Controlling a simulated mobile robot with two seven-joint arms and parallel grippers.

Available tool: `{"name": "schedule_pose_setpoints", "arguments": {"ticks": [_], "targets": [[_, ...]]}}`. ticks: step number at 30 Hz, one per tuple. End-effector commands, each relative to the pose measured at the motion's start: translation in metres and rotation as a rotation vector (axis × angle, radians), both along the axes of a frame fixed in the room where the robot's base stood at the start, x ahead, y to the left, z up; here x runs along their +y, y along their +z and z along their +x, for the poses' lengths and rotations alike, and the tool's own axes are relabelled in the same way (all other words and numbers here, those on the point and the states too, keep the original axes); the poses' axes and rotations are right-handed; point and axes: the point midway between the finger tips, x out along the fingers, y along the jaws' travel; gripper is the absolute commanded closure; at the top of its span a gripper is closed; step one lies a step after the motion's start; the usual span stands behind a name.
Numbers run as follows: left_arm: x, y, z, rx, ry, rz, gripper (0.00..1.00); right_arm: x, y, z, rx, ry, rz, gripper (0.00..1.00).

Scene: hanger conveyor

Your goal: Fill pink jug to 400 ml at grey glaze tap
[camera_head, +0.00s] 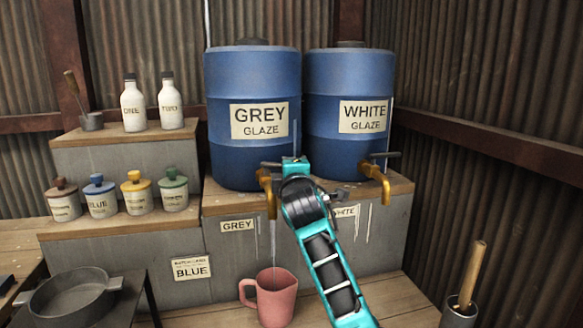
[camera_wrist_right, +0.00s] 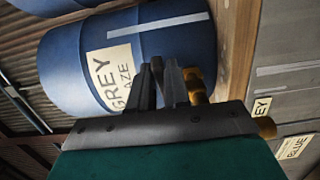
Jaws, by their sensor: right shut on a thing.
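The pink jug (camera_head: 277,299) stands upright on the low wooden surface below the grey glaze tap (camera_head: 270,198). A thin pale stream (camera_head: 273,240) runs from the tap's spout down to the jug's mouth. The level inside and any scale marks cannot be read. The tap is on the blue barrel (camera_head: 228,80) labelled GREY GLAZE. My right gripper (camera_head: 279,164) is at the tap's handle and shut on it. In the right wrist view its dark fingers (camera_wrist_right: 162,82) are close together beside the brass tap (camera_wrist_right: 195,87). My left gripper is not in view.
A WHITE GLAZE barrel (camera_head: 372,75) with its own tap (camera_head: 376,178) stands close on the right. Labelled pots (camera_head: 102,200) and bottles (camera_head: 133,108) stand on steps at left. A pan (camera_head: 68,294) is at lower left, a wooden-handled tool in a holder (camera_head: 460,312) at lower right.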

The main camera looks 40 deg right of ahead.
Motion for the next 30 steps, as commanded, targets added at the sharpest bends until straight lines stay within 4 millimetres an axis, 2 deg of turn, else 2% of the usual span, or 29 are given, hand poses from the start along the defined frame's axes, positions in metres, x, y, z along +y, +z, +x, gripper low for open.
{"name": "schedule_pose_setpoints", "arguments": {"ticks": [12,26,27,30], "targets": [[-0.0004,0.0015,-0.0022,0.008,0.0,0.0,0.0,0.0055,0.0,-0.002,0.001,-0.096,0.0,1.0],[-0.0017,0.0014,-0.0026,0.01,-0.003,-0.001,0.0,0.0058,0.0,-0.0024,0.0,-0.109,0.001,1.0],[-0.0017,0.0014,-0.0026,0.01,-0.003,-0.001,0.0,0.0058,0.0001,-0.0024,0.0,-0.109,0.001,0.82],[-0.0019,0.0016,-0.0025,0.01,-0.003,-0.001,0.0,0.0057,0.0001,-0.0025,0.0,-0.109,0.0,0.73]]}}
